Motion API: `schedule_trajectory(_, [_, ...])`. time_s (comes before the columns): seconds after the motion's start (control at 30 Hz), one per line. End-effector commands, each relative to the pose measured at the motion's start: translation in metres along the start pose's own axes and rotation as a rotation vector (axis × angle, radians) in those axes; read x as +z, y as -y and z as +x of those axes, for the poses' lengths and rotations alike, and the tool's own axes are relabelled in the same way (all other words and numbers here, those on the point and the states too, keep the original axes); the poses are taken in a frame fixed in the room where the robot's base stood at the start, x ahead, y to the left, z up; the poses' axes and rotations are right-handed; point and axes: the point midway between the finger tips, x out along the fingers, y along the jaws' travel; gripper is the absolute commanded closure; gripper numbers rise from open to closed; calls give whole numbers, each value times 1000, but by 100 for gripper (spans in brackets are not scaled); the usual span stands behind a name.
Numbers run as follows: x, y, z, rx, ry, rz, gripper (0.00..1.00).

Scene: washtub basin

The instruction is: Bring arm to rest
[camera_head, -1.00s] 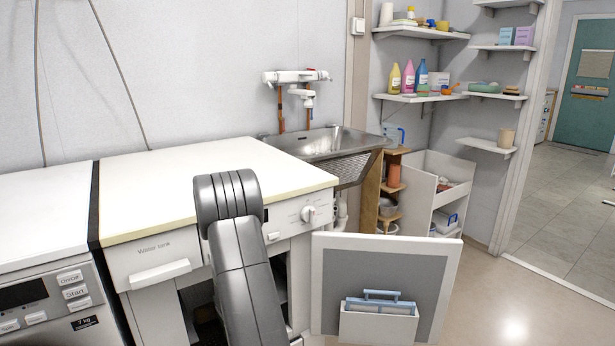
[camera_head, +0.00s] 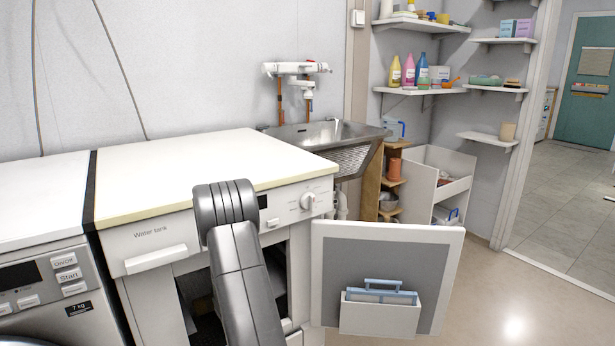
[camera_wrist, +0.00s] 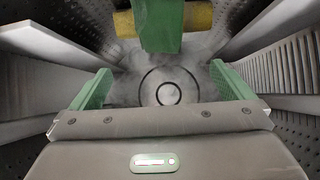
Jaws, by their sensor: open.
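My arm (camera_head: 240,270) rises in front of the white machine labelled "Water tank" (camera_head: 150,233); it bends at the top and runs down out of the picture. My gripper is not visible in the head view. In the wrist view my gripper (camera_wrist: 162,88) is open, with one green finger at left and one at right. Nothing shows between the fingers. A dark ring lies on the grey surface beyond them. A green block (camera_wrist: 160,25) hangs into the top of that view, with a yellow piece (camera_wrist: 197,17) behind it; I cannot tell what they are.
Perforated walls and pale slatted panels close in on both sides in the wrist view. A grey-and-white open door (camera_head: 430,260) with a small holder stands right of my arm. A metal sink (camera_head: 325,135) is behind. Floor (camera_head: 510,290) at right is clear.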

Motion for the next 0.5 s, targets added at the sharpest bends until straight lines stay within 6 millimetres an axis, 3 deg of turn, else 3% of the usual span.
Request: schedule_trajectory(0.5, [63,-3,-82,2,2,3,0])
